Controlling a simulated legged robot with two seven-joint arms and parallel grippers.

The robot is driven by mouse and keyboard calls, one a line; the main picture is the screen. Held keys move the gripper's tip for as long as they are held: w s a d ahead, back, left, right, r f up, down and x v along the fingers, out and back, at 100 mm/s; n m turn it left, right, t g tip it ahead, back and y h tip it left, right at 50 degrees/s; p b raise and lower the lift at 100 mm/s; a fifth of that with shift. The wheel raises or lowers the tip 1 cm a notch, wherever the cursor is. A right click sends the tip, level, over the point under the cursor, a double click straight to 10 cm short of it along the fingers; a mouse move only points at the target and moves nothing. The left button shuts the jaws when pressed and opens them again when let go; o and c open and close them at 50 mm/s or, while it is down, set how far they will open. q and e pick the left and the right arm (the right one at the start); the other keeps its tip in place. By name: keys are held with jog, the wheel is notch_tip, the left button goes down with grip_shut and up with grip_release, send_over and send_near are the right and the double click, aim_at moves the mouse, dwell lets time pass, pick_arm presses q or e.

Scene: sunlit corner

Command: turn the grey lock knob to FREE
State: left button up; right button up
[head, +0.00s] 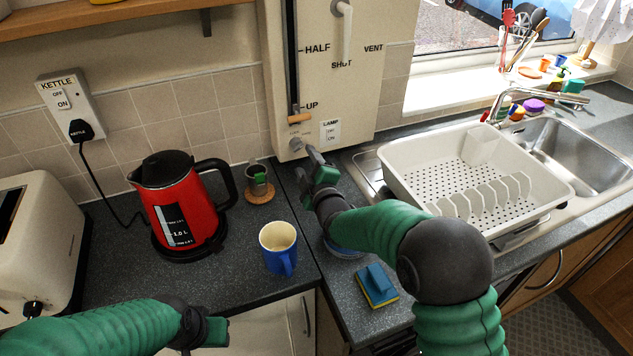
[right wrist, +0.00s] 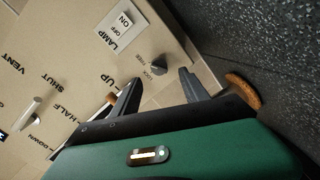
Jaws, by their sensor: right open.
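The grey lock knob (head: 296,143) sits low on the cream panel (head: 350,100), below the slider's UP mark. It also shows in the right wrist view (right wrist: 159,64), beside small LOCK and FREE lettering. I cannot tell for sure which word it points at. My right gripper (head: 307,166) is open in front of the panel. In the right wrist view its two fingers (right wrist: 160,84) are spread with the knob just beyond the gap, apart from them. My left gripper (head: 218,332) is low at the front left, away from the panel; its jaws are unclear.
A wooden slider handle (head: 300,118) is just above the knob, and a LAMP switch (head: 331,131) is to its right. A small cup (head: 257,180) on a coaster, a red kettle (head: 178,205) and a blue mug (head: 279,247) stand left. A dish rack (head: 440,170) is right.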

jog(key=f+v, duration=0.1)
jog(key=v, duration=0.9)
jog(key=shift+r, duration=0.4)
